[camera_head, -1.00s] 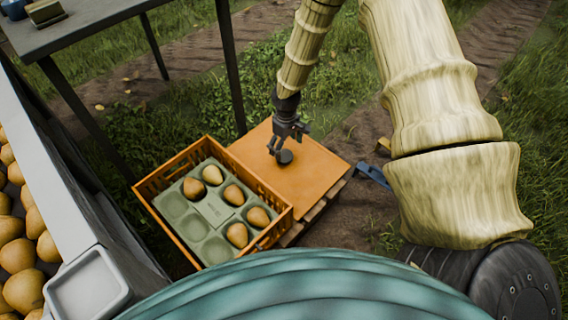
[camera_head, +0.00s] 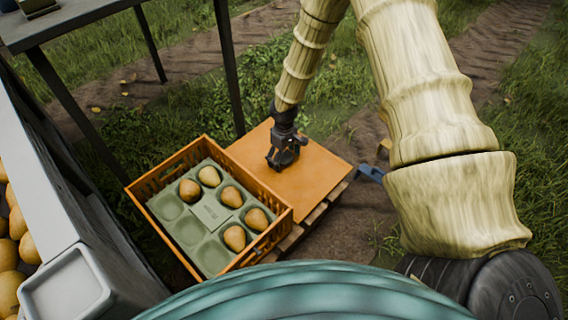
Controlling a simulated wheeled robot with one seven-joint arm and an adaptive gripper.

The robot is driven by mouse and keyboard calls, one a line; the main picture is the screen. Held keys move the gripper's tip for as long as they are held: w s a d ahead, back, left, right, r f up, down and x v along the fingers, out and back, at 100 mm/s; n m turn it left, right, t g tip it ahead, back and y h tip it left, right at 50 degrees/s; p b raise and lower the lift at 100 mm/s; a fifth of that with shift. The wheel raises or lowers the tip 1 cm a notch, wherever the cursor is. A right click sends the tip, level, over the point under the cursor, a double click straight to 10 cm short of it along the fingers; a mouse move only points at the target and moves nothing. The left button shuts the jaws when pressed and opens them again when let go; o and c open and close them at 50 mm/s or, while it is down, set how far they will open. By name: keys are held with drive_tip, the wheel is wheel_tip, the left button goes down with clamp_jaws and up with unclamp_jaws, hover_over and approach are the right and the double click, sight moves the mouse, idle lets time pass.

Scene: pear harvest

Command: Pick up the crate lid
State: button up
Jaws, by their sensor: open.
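The crate lid (camera_head: 313,180) is a flat orange panel with a dark round knob, lying on a wooden pallet beside the crate. My gripper (camera_head: 281,163) points down over the left-middle part of the lid, where the knob is. The gripper hides nearly all of the knob, so I cannot tell whether the fingers touch it. The gripper is open. The orange crate (camera_head: 277,233) stands left of the lid, without a cover. It holds a green tray (camera_head: 190,230) with several pears (camera_head: 231,197) and several empty hollows.
A grey bin with loose pears (camera_head: 10,255) runs along the left edge. A dark table (camera_head: 75,24) stands at the upper left, one leg close behind the crate. A blue object (camera_head: 371,172) lies right of the pallet (camera_head: 318,211). Grass and dirt track lie beyond.

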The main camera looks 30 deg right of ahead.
drive_tip(key=c, duration=1.4)
drive_tip(key=shift+o, duration=0.2)
